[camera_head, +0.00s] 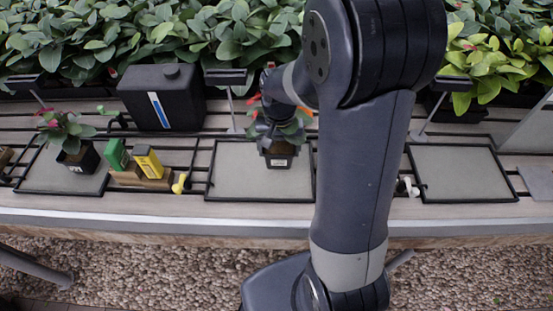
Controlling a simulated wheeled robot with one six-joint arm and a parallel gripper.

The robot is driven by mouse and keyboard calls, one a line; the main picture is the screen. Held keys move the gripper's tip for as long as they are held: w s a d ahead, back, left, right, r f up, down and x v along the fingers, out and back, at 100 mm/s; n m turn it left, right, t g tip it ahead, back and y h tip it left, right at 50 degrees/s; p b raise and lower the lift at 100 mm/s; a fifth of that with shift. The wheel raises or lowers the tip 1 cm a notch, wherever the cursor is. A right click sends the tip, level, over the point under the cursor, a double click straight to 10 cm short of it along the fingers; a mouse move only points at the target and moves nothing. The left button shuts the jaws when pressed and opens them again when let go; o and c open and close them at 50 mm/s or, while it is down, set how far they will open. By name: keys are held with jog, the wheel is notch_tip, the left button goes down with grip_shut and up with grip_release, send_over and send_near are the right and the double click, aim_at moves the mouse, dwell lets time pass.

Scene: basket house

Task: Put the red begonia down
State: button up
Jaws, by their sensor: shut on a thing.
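The red begonia (278,157) is a leafy plant with red-orange flowers in a small dark pot with a white label. It stands upright over the right part of the middle grey tray (232,170). I cannot tell whether the pot touches the tray. My gripper (276,128) is shut on the begonia, coming down from behind my arm. Leaves and the arm hide its fingertips. My arm also covers the bench right of this tray.
A pink-flowered potted plant (76,150) stands on the left tray (38,170). Green and yellow boxes (148,161), a small yellow object (180,183) and a black canister (162,97) are nearby. The right tray (460,173) is empty. Dense foliage lines the back.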

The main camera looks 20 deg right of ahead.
aim_at(279, 146)
jog(key=shift+f, duration=2.1)
jog(key=shift+f, duration=0.1)
jog(key=shift+f+b, duration=0.15)
jog(key=shift+b, duration=0.2)
jog(key=o, duration=1.1)
notch_tip(279, 146, up, 12)
jog(key=shift+r+p, duration=0.25)
jog(key=shift+p, duration=0.55)
